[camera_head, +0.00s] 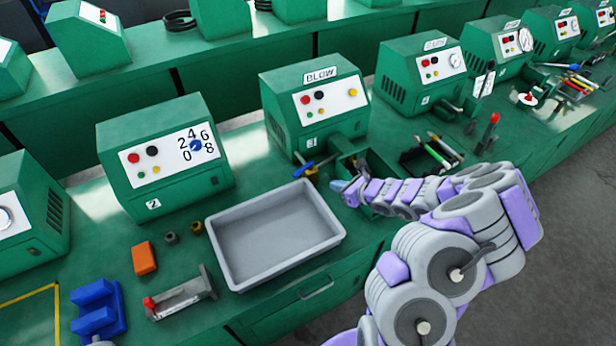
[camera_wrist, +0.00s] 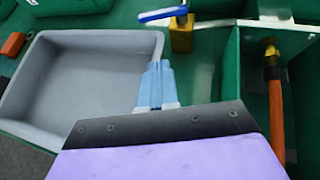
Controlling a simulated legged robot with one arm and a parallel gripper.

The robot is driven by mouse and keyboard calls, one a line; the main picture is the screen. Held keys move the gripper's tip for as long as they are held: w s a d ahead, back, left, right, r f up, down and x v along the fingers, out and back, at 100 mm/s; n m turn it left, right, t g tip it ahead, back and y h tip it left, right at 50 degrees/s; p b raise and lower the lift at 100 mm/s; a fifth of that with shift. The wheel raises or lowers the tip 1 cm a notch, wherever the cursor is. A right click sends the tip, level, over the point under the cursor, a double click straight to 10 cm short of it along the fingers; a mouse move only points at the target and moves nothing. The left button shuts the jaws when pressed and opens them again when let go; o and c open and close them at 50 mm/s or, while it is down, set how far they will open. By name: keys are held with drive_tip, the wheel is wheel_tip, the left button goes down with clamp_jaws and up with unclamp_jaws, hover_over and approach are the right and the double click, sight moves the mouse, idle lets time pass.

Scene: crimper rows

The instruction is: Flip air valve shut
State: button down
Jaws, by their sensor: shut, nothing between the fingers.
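The air valve has a yellow body (camera_wrist: 181,38) with a blue lever (camera_wrist: 163,14) on top. In the wrist view the lever points out to the left from the body. In the head view the valve (camera_head: 310,171) stands between the grey tray and the BLOW machine, with its blue lever (camera_head: 303,165) showing. My gripper (camera_wrist: 158,78) has pale blue fingers, shut and empty. The fingertips are just short of the valve and apart from it. In the head view my gripper (camera_head: 345,187) is to the right of the valve and slightly nearer the bench front.
A grey tray (camera_head: 225,262) lies left of my gripper. The BLOW machine (camera_head: 318,100) stands behind the valve. A green open box holds an orange hose (camera_wrist: 277,115) with a brass fitting, right of my gripper. An orange block (camera_head: 144,258) lies left of the tray.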

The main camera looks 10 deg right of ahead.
sight(303, 171)
drive_tip(key=shift+w+a+r+b+x, duration=0.1)
drive_tip(key=shift+a+r+b+x, duration=0.25)
drive_tip(key=shift+x, duration=1.85)
drive_tip(key=shift+w+a+r+b+x, duration=0.1)
drive_tip(key=shift+r+b+x, duration=0.35)
drive_tip(key=shift+x, duration=1.75)
drive_tip(key=shift+w+a+r+b+x, duration=0.1)
drive_tip(key=shift+a+r+b+x, duration=0.25)
drive_tip(key=shift+x, duration=1.85)
